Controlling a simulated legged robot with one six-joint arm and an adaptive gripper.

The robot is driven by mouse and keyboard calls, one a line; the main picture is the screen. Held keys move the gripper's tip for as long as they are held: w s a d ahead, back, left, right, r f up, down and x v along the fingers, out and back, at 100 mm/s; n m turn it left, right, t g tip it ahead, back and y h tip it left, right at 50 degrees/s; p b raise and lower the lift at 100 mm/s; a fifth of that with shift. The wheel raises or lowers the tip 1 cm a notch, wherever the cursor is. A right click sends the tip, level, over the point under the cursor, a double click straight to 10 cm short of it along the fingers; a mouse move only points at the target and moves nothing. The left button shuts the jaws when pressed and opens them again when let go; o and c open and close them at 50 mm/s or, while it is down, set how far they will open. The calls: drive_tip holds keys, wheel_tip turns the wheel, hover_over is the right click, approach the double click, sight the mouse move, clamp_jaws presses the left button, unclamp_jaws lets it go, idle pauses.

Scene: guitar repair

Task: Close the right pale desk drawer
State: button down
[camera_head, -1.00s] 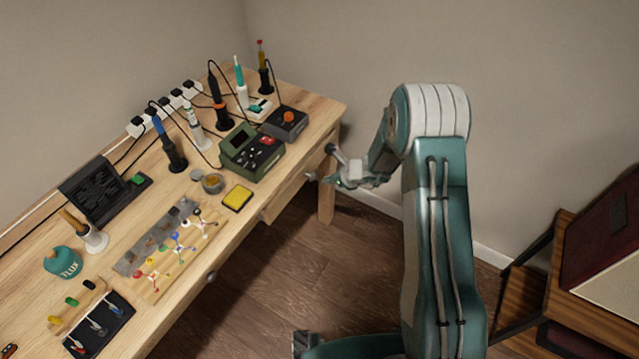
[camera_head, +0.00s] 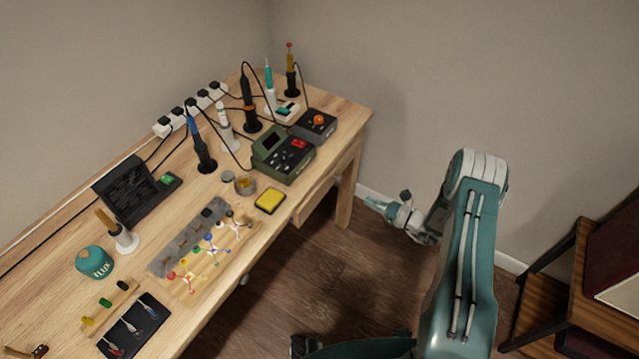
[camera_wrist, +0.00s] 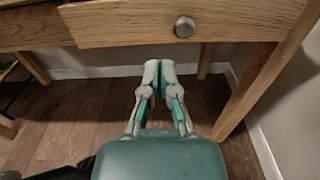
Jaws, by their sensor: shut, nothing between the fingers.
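The pale wooden desk (camera_head: 140,290) runs diagonally across the left of the head view. The right drawer (camera_head: 318,203) is under its far right end, and its front appears to stand a little proud of the desk's frame. In the wrist view the drawer front (camera_wrist: 120,24) with its round metal knob (camera_wrist: 184,27) fills the top. My gripper (camera_head: 370,201) is shut and empty, to the right of the drawer and apart from it. In the wrist view its fingertips (camera_wrist: 160,68) are together, below the knob in the picture, over the floor.
A desk leg (camera_head: 347,196) stands at the right end, close to my gripper. Soldering tools, a green device (camera_head: 284,157) and a yellow sponge tin (camera_head: 270,201) lie on the desktop. A wooden shelf (camera_head: 555,300) stands at the right. The floor between is clear.

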approach(330, 180)
drive_tip(key=shift+t, duration=0.3)
drive_tip(key=x, duration=0.6)
drive_tip(key=shift+s+a, duration=0.25)
drive_tip(key=shift+a, duration=0.25)
drive_tip(key=shift+w+a, duration=0.2)
drive_tip(key=shift+w, duration=0.25)
drive_tip(key=shift+w+a, duration=0.15)
drive_tip(key=shift+a, duration=0.45)
drive_tip(key=shift+x, duration=2.1)
drive_tip(key=shift+w+r, duration=0.15)
drive_tip(key=shift+w, duration=0.05)
drive_tip(key=shift+d, duration=0.15)
